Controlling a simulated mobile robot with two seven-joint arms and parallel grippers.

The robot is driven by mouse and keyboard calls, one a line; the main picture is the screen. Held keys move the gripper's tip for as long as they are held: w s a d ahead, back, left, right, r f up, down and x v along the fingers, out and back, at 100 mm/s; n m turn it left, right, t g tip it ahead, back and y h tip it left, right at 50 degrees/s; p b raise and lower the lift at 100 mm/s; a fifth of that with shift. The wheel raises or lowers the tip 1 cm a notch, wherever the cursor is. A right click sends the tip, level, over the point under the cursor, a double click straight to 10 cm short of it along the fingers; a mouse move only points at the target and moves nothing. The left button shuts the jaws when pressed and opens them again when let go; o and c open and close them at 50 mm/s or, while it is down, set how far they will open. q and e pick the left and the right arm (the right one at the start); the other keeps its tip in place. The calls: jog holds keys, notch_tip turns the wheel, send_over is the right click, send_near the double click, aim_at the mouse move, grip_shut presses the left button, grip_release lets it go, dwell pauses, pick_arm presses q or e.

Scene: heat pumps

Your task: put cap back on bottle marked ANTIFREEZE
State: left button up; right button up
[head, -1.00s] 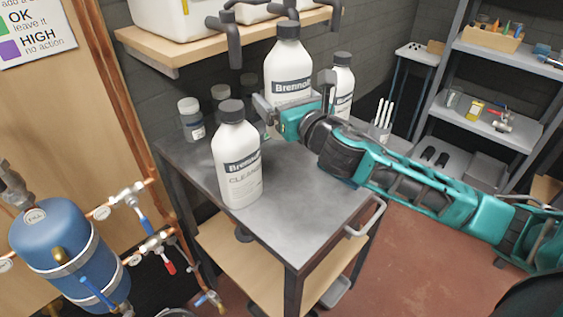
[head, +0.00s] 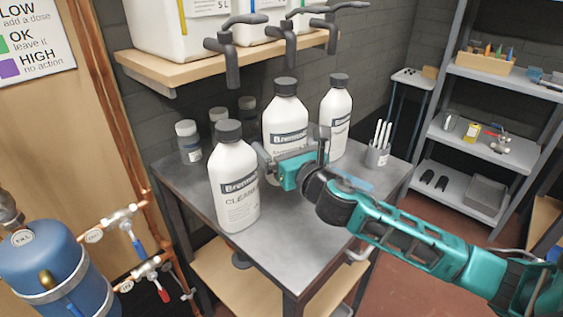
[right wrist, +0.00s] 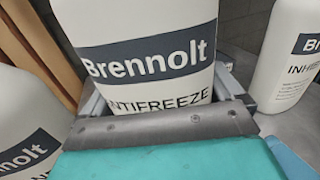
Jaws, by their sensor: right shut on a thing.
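The ANTIFREEZE bottle (head: 285,112) is white with a dark label band and stands upright at the middle of the bench (head: 290,252). A dark cap (head: 285,86) sits on its top. In the right wrist view its ANTIFREEZE print (right wrist: 150,98) is right behind my jaws. My right gripper (head: 275,160) is shut around this bottle's lower body. The bottle's base is hidden behind the gripper, so I cannot tell whether it touches the bench. My left gripper is not in view.
The CLEANER bottle (head: 235,190) stands close at left front, capped. The INHIBITOR bottle (head: 336,120) stands at right, capped. Small jars (head: 188,142) are at the back left, and a cup of white sticks (head: 378,150) is at the right. The shelf with taps (head: 230,66) overhangs the back.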

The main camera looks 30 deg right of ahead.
notch_tip(320, 180, down, 4)
jog(key=shift+r+b, duration=0.25)
jog(key=shift+b, duration=0.55)
jog(key=shift+f, duration=0.2)
jog(key=shift+r, duration=0.1)
jog(key=o, duration=1.7)
jog(key=shift+f, duration=0.2)
jog(key=shift+r, duration=0.1)
